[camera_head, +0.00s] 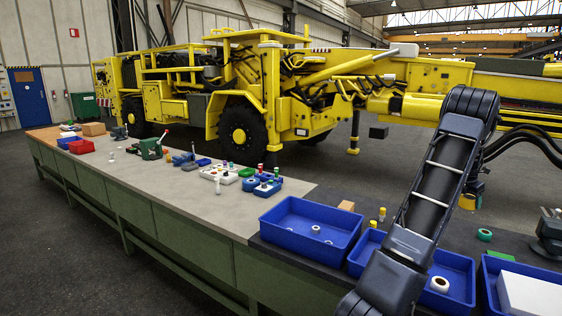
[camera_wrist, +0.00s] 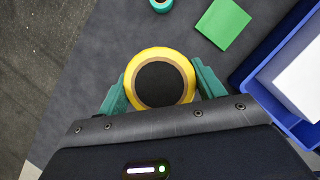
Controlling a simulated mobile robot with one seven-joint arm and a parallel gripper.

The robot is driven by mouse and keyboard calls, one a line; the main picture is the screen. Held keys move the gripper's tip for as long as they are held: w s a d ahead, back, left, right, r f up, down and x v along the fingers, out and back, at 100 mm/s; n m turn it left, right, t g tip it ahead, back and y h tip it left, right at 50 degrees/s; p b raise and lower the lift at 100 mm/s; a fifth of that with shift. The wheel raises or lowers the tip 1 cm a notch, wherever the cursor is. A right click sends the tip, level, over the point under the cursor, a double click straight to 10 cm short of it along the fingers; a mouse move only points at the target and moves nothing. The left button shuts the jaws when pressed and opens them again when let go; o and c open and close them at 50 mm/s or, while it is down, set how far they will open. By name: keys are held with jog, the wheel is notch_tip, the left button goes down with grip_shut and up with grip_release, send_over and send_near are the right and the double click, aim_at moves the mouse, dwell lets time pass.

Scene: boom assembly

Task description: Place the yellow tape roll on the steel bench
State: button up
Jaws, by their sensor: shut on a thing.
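The yellow tape roll (camera_wrist: 160,54) shows in the wrist view as a yellow ring with a tan core and a dark hole. My gripper (camera_wrist: 158,84) has its green fingers on both sides of the roll, shut on it. Dark surface lies beneath; I cannot tell whether the roll touches it. The steel bench, with a light grey top (camera_head: 180,187), runs from the middle to the left and joins a darker bench section at the right.
Blue bins (camera_head: 311,255) stand on the dark section; one holds a white box (camera_head: 530,293). A green tape roll (camera_head: 484,235) lies behind them. Tools and small trays (camera_head: 220,173) line the grey top's back edge; its front part is clear. A yellow machine (camera_head: 240,122) stands behind.

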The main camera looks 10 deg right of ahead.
jog(key=w+a+n+t, duration=0.1)
jog(key=w+a+n, duration=0.1)
jog(key=w+a, duration=0.75)
jog(key=w+a+n, duration=0.2)
jog(key=w+a, duration=0.5)
jog(key=w, duration=0.5)
jog(key=w+a+n+t, duration=0.1)
jog(key=w+a, duration=0.4)
jog(key=a, duration=0.3)
jog(key=w+a+n+y, duration=0.1)
jog(key=w+a+n, duration=0.1)
jog(key=w+a, duration=0.45)
jog(key=w+a+n+t, duration=0.1)
jog(key=w+a, duration=0.3)
jog(key=a, duration=0.6)
jog(key=w+a+n+y, duration=0.1)
jog(key=w+a+n, duration=0.15)
jog(key=a, duration=1.05)
jog(key=w+a+n+y, duration=0.1)
jog(key=w+a, duration=0.3)
jog(key=a, duration=0.8)
jog(key=s+a+n+t+y, duration=0.1)
jog(key=a+n, duration=0.1)
jog(key=a, duration=1.2)
jog(key=s+a+n, duration=0.2)
jog(key=a, duration=1.3)
jog(key=f, duration=1.9)
jog(key=shift+w+d+f, duration=0.15)
jog(key=shift+w+f, duration=0.1)
jog(key=shift+f, duration=0.15)
